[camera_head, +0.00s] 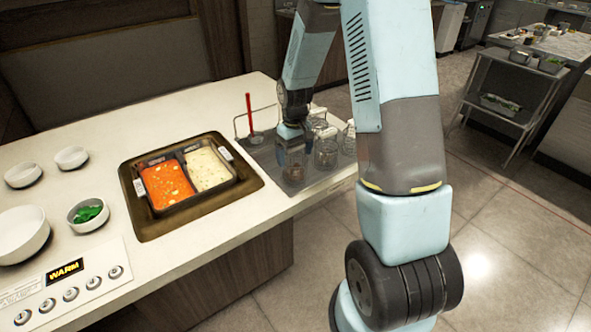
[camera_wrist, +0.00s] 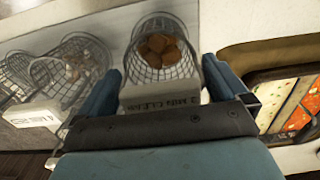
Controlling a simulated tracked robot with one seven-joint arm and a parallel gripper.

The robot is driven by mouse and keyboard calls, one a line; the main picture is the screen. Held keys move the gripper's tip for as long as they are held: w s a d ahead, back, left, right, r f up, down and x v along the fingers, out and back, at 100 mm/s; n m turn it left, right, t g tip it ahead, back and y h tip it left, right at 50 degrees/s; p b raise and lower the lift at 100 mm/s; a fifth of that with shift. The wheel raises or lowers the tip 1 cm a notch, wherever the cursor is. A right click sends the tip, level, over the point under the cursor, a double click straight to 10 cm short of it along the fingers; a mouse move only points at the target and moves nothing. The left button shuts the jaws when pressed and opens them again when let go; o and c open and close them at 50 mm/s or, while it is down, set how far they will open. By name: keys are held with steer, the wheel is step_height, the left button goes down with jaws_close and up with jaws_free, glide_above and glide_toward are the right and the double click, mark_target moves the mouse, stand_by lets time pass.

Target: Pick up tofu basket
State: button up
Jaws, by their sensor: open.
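In the wrist view a wire basket holding brown cubes that look like fried tofu (camera_wrist: 160,28) lies between the two fingers of my gripper (camera_wrist: 160,72).
More wire baskets (camera_head: 327,150) stand close on the tray, right of my gripper; they show at left in the wrist view (camera_wrist: 84,55). A red-handled utensil (camera_head: 250,115) stands left of it. A two-part sauce well (camera_head: 250,183) and white bowls (camera_head: 72,157) lie further left.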

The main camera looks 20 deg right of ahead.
steer(key=shift+f, duration=0.7)
steer(key=c, duration=0.9)
steer(key=shift+r, duration=0.1)
